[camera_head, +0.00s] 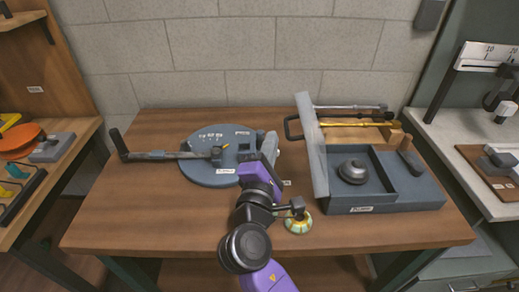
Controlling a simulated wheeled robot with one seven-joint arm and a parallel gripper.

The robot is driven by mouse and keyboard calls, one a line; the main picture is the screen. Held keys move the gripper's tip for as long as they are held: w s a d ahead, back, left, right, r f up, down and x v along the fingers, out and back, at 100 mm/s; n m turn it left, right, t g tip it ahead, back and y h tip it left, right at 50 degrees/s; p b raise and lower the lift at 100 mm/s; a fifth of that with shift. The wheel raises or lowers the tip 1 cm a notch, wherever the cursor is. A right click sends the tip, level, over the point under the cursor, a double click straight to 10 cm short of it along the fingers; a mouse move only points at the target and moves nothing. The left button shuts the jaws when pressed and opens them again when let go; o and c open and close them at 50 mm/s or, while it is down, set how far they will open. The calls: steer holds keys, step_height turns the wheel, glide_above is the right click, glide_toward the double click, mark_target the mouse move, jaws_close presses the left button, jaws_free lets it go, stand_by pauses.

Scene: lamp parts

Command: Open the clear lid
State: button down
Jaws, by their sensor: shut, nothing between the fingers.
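The clear lid (312,150) is a pale, translucent panel standing nearly upright along the left side of a grey box (390,208). A dark handle (290,127) sticks out from the lid's left face. The box's top is uncovered, and a dark round metal part (353,171) sits inside. My gripper (268,143) is to the left of the lid, apart from the handle in the picture, beside the grey disc's right edge. It is shut and holds nothing; its fingertips are small and partly hidden by my purple wrist.
A round grey disc board (205,170) with a dark-handled rod (150,155) lies left of my gripper. Rods and a gold tube (355,122) lie behind the box. A small coloured round part (298,222) is near my forearm. The wooden table's (130,220) front left is clear.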

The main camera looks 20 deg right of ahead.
steer(key=shift+s+d+r, duration=0.2)
steer(key=shift+d+r, duration=0.1)
steer(key=shift+d, duration=0.35)
steer(key=d+r+m+p, duration=0.1)
steer(key=s+d+r+m+p, duration=0.1)
steer(key=d+m, duration=0.1)
steer(key=d+r+m+g+p, duration=0.1)
steer(key=d+r+p, duration=0.1)
steer(key=shift+s, duration=0.35)
steer(key=shift+f, duration=0.1)
